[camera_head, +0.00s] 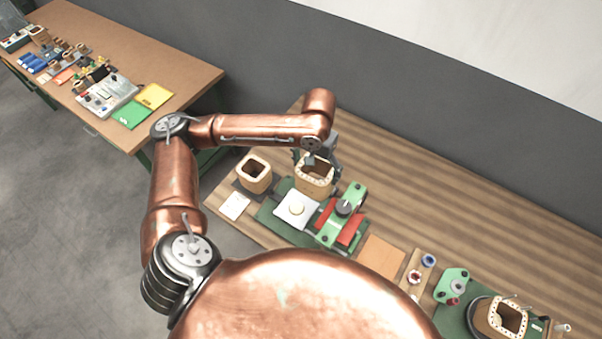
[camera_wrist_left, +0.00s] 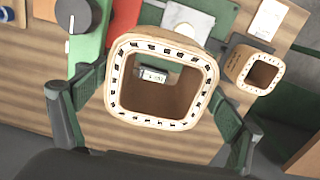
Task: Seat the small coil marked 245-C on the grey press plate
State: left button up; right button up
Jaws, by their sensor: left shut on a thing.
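My left gripper (camera_head: 316,166) is shut on a tan, square-sided coil (camera_head: 313,187) with a pale, dotted top rim. In the left wrist view the held coil (camera_wrist_left: 160,122) sits upright between the two green-padded fingers, and a small label shows through its opening. A smaller-looking coil (camera_head: 255,174) stands to its left on a dark pad; it also shows in the left wrist view (camera_wrist_left: 239,68). The pale grey press plate (camera_head: 301,222) with a round cream piece on it lies just in front of the held coil. I cannot read 245-C on either coil. My right gripper is out of view.
A green and red clamp fixture (camera_head: 327,222) with a dark knob stands right beside the plate. A white card (camera_head: 234,206) lies at the left. Another coil (camera_head: 507,317) stands at the lower right. The bench's back middle is clear.

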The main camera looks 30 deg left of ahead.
aim_at(297, 184)
pick_arm(q)
jog(key=s+a+f+p, duration=0.1)
jog(key=f+p, duration=0.1)
jog(key=f, duration=0.1)
jog(key=s+a+f+m+p, duration=0.1)
jog(key=a+f+p, duration=0.1)
jog(key=p, duration=0.1)
jog(key=s+a+f+m+p, duration=0.1)
jog(key=a+f+p, duration=0.1)
jog(key=f+p, duration=0.1)
jog(key=shift+s+f, duration=0.1)
jog(key=shift+f, duration=0.2)
jog(key=shift+s+a+f, duration=0.1)
jog(key=shift+s+f, duration=0.05)
jog(key=shift+f, duration=0.1)
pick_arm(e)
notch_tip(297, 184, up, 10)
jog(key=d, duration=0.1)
pick_arm(q)
jog(key=shift+f, duration=0.15)
notch_tip(297, 184, down, 6)
jog(key=b, duration=0.7)
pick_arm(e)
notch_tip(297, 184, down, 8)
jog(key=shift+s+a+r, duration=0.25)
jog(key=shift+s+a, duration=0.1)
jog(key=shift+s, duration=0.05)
